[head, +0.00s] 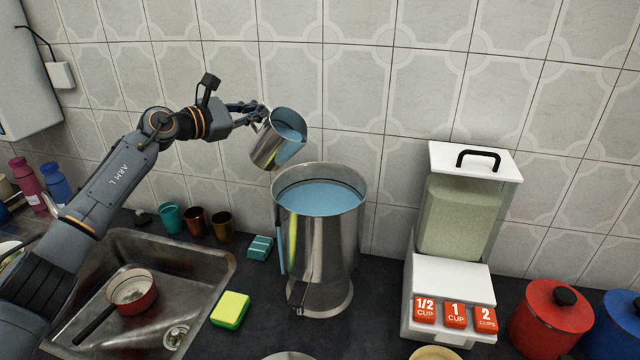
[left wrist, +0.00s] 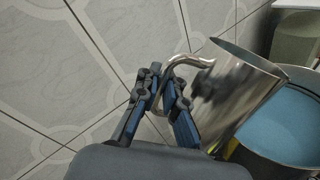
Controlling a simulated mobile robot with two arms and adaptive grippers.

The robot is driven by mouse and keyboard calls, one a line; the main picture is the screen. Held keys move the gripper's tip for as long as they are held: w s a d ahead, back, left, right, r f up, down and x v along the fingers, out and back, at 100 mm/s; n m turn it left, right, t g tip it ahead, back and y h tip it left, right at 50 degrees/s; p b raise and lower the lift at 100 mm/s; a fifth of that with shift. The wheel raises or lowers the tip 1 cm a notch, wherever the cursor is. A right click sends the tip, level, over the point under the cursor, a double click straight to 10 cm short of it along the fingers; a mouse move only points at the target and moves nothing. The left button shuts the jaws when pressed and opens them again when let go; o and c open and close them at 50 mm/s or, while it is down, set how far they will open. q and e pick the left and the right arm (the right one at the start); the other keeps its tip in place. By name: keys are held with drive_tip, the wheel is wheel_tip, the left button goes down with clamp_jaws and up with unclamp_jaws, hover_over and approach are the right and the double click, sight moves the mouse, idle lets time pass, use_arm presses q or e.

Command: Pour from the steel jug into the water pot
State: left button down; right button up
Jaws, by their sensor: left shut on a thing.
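The steel jug (head: 270,150) hangs in the air, tilted to the right, with blue liquid inside near its mouth. My left gripper (head: 260,113) is shut on the jug's handle. The left wrist view shows the fingers around the curved handle and the jug (left wrist: 233,95) beside them. The water pot (head: 318,245) is a tall steel vessel standing on the counter, with blue liquid close below its rim. It also shows in the left wrist view (left wrist: 285,125). The jug is above the pot's left rim. No falling stream shows between them. My right gripper is not in view.
A white dispenser (head: 455,250) with measuring buttons stands right of the pot, then a red canister (head: 548,322). A sink (head: 195,265) holding a red pan (head: 131,290) lies left. Small cups (head: 196,222), a yellow-green sponge (head: 230,310) and a teal block (head: 260,247) are near its edge.

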use_arm(q)
drive_tip(key=shift+r, duration=0.25)
